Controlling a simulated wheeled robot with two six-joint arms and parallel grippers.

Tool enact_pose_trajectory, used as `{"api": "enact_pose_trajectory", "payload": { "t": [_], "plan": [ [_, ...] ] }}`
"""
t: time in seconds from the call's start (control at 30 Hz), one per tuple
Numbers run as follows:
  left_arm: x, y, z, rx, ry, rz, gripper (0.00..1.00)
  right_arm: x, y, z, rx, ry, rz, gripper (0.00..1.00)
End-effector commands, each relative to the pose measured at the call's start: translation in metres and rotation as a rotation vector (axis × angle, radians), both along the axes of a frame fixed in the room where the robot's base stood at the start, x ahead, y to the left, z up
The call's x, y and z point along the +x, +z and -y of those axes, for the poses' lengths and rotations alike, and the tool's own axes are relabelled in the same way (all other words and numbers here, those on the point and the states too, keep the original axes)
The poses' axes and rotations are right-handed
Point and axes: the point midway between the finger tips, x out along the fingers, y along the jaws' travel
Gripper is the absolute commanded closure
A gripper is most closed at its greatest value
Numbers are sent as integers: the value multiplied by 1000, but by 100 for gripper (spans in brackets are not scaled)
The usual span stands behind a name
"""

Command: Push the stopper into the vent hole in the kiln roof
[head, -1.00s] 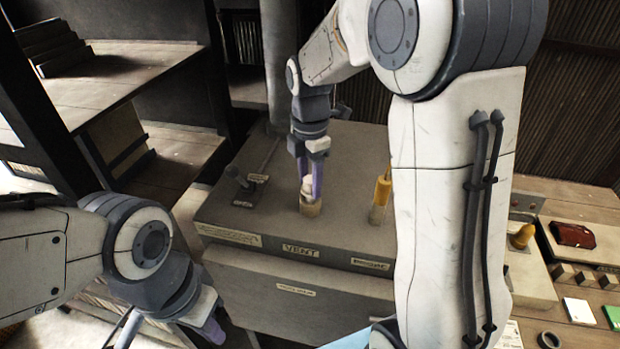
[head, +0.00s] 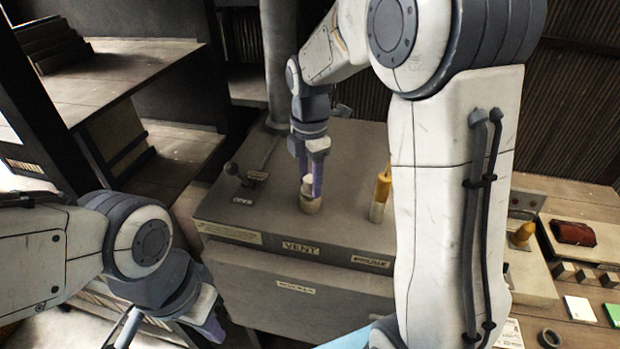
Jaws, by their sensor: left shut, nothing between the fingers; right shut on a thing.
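The pale stopper (head: 309,184) stands upright at the top of the light vent collar (head: 310,205) on the grey kiln roof (head: 345,160), behind the label "VENT". My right gripper (head: 311,182) comes down from above and is shut on the stopper, its purple fingers on either side. How deep the stopper sits in the hole cannot be told. My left gripper (head: 213,333) is low at the left, shut and empty, in front of the kiln and well away from the vent.
A yellow-handled probe (head: 382,188) stands in the roof right of the vent. A side bench (head: 585,275) at the right holds a red item (head: 573,232) and small blocks. My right arm hides the roof's right part.

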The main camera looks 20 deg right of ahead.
Motion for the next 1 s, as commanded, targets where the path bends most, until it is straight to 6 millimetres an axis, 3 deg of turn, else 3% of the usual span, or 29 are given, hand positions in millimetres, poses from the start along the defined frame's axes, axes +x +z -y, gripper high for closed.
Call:
{"api": "enact_pose_trajectory", "payload": {
  "t": [1.0],
  "plan": [
    [0,-10,0,0,0,0,100,0,-15,0,0,0,0,100]
  ]
}}
